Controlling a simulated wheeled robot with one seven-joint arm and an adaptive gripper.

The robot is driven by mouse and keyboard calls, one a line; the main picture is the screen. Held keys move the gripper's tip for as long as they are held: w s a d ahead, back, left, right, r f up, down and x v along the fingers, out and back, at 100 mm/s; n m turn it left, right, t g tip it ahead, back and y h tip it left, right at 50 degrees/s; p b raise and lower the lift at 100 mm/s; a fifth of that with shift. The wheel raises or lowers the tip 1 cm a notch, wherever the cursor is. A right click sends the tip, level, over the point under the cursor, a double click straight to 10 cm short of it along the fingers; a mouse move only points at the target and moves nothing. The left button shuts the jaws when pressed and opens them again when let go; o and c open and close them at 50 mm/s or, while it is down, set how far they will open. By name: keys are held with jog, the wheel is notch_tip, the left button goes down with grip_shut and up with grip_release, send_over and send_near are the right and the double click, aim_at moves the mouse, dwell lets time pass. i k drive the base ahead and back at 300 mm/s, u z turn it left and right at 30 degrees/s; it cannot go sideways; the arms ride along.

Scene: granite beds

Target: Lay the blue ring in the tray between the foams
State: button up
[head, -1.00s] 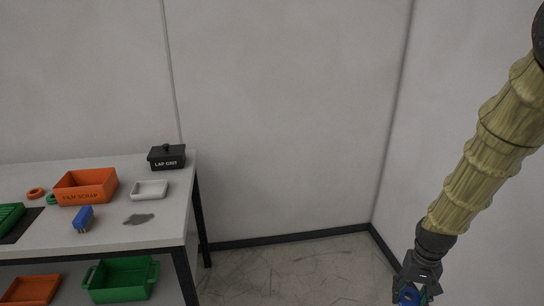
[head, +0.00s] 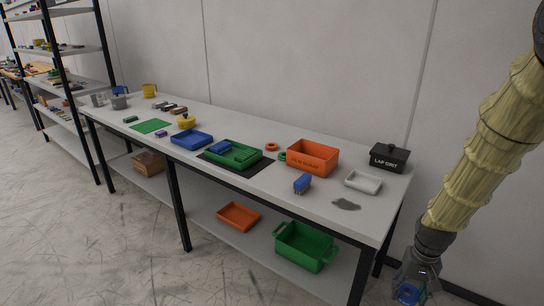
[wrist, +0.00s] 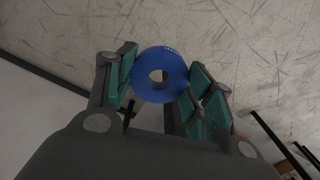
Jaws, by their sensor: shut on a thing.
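My gripper (head: 410,284) hangs at the lower right of the head view, off the right end of the bench. It is shut on the blue ring (head: 408,294). In the wrist view the blue ring (wrist: 147,88) sits between the teal finger pads, its hole facing the camera, with bare floor behind it. A green tray (head: 256,160) lies on a dark mat on the bench, with a blue piece (head: 221,147) at its left and green shapes inside. I cannot tell which of these are foams.
On the bench (head: 330,222), an orange FILM SCRAP bin (head: 312,157), a black LAP GRIT box (head: 389,157), a white dish (head: 363,181) and a blue block (head: 302,183) stand to the right of the tray. A blue tray (head: 191,138) is on its left. Shelving stands far left.

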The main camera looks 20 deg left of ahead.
aim_at(233, 154)
jog(key=u, duration=1.2)
jog(key=i, duration=1)
